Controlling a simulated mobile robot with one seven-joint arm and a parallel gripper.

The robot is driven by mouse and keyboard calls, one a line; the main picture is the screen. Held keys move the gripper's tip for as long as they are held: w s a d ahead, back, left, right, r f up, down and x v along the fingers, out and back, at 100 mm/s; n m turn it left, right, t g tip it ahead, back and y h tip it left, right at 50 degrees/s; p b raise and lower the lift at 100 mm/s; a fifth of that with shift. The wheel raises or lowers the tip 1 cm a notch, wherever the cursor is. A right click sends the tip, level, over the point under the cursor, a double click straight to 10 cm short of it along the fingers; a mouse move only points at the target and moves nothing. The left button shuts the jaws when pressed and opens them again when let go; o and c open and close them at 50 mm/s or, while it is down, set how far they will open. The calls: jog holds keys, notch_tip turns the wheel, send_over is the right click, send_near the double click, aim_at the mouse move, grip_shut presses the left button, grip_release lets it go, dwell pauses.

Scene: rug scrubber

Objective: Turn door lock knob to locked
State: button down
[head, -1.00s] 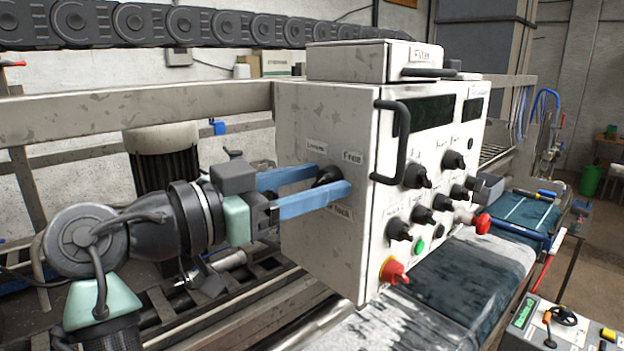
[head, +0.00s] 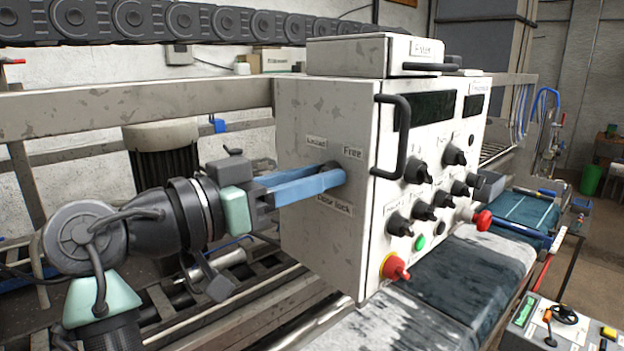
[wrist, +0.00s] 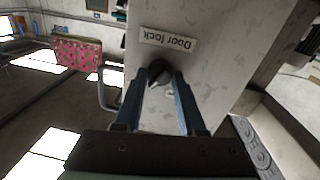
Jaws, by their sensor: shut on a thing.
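The door lock knob (wrist: 159,72) is a black rotary knob on the left side face of the white control box (head: 315,235). In the head view it is mostly hidden behind my gripper's fingers. The labels Locked (head: 317,142), Free (head: 353,153) and Door lock (head: 334,205) surround it. My gripper (head: 335,175) reaches it from the left with its blue fingers. The wrist view also shows my gripper (wrist: 163,85) with a finger on each side of the knob, shut on it. I cannot tell exactly which label the knob points to.
A black handle (head: 392,140) stands out at the box's front edge. The front panel carries several black knobs and a red emergency button (head: 396,267). A grey metal beam (head: 130,112) runs behind my arm. Machine rails lie below it.

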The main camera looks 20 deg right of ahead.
jog(key=shift+n+t+p, duration=0.35)
jog(key=shift+n+p, duration=0.8)
jog(key=shift+n, duration=2.9)
jog(key=shift+n+t+p, duration=0.35)
jog(key=shift+n+p, duration=0.8)
jog(key=shift+n, duration=2.9)
jog(key=shift+f, duration=0.1)
jog(key=c, duration=0.5)
grip_release()
jog(key=shift+f, duration=0.1)
jog(key=b+v, duration=0.6)
jog(key=v, duration=0.7)
